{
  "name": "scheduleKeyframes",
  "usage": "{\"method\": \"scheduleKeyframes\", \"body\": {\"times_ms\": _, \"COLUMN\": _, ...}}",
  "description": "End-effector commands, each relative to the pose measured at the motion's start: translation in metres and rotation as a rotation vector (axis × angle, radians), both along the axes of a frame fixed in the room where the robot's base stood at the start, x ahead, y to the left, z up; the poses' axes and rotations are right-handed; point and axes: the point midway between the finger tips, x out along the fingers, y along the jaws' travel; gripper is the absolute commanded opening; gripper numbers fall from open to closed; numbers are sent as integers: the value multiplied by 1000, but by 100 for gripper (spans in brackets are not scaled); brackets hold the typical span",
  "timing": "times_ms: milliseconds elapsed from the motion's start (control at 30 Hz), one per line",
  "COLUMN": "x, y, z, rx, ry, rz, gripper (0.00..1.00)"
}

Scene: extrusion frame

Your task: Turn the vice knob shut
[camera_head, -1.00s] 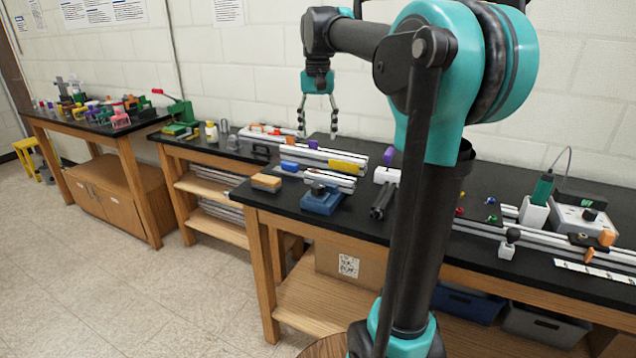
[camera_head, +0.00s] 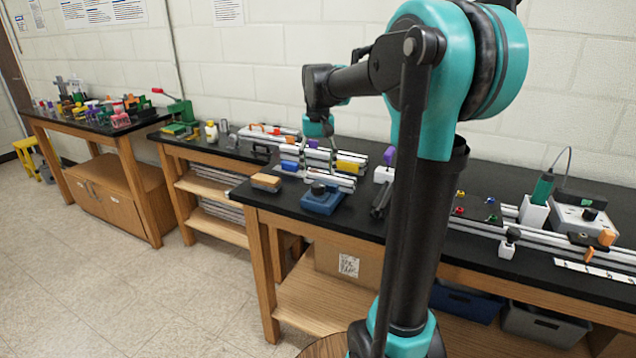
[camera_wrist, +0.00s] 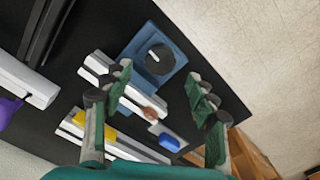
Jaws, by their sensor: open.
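A blue block-shaped base (camera_head: 322,203) sits near the left front of the black bench. In the wrist view it is a blue plate (camera_wrist: 178,50) bearing a round black knob (camera_wrist: 160,59) with a pale mark. Silver rails (camera_wrist: 133,101) lie beside it, with a small reddish-brown round part (camera_wrist: 150,113) close to them. I cannot tell for certain which round part is the vice knob. My gripper (camera_head: 318,160) points down over the rails, behind the blue base. In the wrist view my gripper (camera_wrist: 159,80) is open, its fingers wide apart and empty.
A blue block (camera_wrist: 170,142) and a yellow block (camera_wrist: 92,126) sit by the rails. A wood-topped block (camera_head: 266,182) stands left of the blue base, near the bench edge. A purple part (camera_head: 389,156) stands to the right. Black bench surface shows between these things.

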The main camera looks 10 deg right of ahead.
Motion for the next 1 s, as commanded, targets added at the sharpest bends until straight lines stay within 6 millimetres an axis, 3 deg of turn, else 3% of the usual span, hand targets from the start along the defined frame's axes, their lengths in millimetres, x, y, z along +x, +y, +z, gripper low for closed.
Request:
{"method": "scheduleKeyframes", "body": {"times_ms": 100, "x": 0, "y": 0, "z": -22, "rx": 0, "ry": 0, "rz": 0, "gripper": 58}}
{"method": "scheduleKeyframes", "body": {"times_ms": 300, "x": 0, "y": 0, "z": -44, "rx": 0, "ry": 0, "rz": 0, "gripper": 58}}
{"method": "scheduleKeyframes", "body": {"times_ms": 700, "x": 0, "y": 0, "z": -52, "rx": 0, "ry": 0, "rz": 0, "gripper": 58}}
{"method": "scheduleKeyframes", "body": {"times_ms": 1000, "x": 0, "y": 0, "z": -51, "rx": 0, "ry": 0, "rz": 0, "gripper": 22}}
